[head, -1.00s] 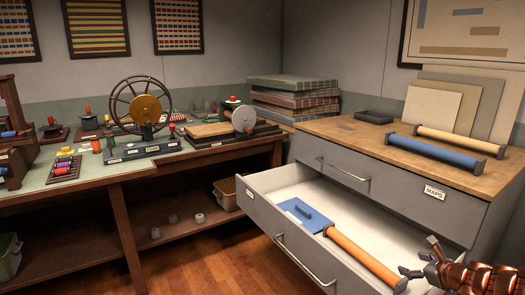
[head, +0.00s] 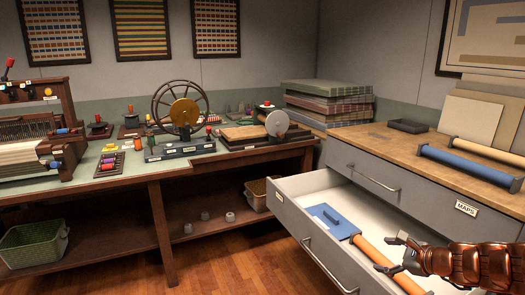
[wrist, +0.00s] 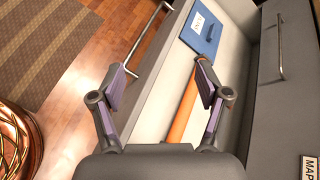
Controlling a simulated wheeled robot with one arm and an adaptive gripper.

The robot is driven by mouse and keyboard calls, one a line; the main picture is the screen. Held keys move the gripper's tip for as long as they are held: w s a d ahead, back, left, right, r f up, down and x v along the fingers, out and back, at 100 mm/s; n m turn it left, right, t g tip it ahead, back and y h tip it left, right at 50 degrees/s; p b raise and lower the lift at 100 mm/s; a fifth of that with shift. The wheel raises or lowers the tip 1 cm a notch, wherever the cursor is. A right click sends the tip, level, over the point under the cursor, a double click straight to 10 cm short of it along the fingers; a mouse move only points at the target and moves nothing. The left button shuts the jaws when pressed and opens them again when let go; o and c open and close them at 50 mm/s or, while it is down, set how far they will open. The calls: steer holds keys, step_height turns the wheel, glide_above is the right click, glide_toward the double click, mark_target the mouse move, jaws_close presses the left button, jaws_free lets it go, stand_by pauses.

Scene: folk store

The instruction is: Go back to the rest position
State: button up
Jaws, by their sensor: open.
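My gripper (head: 391,254) is open and empty at the lower right of the head view, above the right part of an open drawer (head: 285,199). In the wrist view its two fingers (wrist: 162,85) are spread apart. An orange roll (head: 389,268) lies in the drawer, partly hidden behind my gripper in the head view. In the wrist view the roll (wrist: 183,112) lies beyond and between the fingers, with no finger closed on it. A blue flat piece with a handle (head: 333,221) lies in the drawer beside the roll's far end.
The map cabinet (head: 400,150) has a wooden top with a blue roll (head: 470,167), a yellow roll (head: 488,152) and a dark tray (head: 408,126). A workbench (head: 130,185) with a wheel device (head: 183,112) stands at left.

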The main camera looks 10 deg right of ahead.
steer(key=s+a+r+n+g+y+p, duration=0.1)
steer(key=s+a+r+n+g+p, duration=0.25)
steer(key=a, duration=0.55)
steer(key=s+a+r+n+g+y+p, duration=0.1)
steer(key=s+a+r+n, duration=0.25)
steer(key=a+n, duration=0.35)
steer(key=s+a+r+n+g+y+p, duration=0.1)
steer(key=s+a+r+n+g+p, duration=0.25)
steer(key=a, duration=0.65)
steer(key=s+a+r+n+g+h+p, duration=0.1)
steer(key=s+a+r+n+h+p, duration=0.15)
steer(key=s, duration=0.35)
steer(key=s+a+r+n+g+h+p, duration=0.1)
steer(key=s+n+g, duration=0.1)
steer(key=s+n, duration=0.35)
steer(key=s+d+r+n+h+p, duration=0.1)
steer(key=s+d+h+p, duration=0.1)
steer(key=s, duration=0.3)
steer(key=s+d+r+n+g+h+p, duration=0.1)
steer(key=s+d+r, duration=0.1)
steer(key=s, duration=0.4)
steer(key=shift+s+d+r+g+h+p, duration=0.3)
steer(key=shift+d+h+p, duration=0.1)
steer(key=shift+d, duration=0.2)
steer(key=shift+c, duration=0.4)
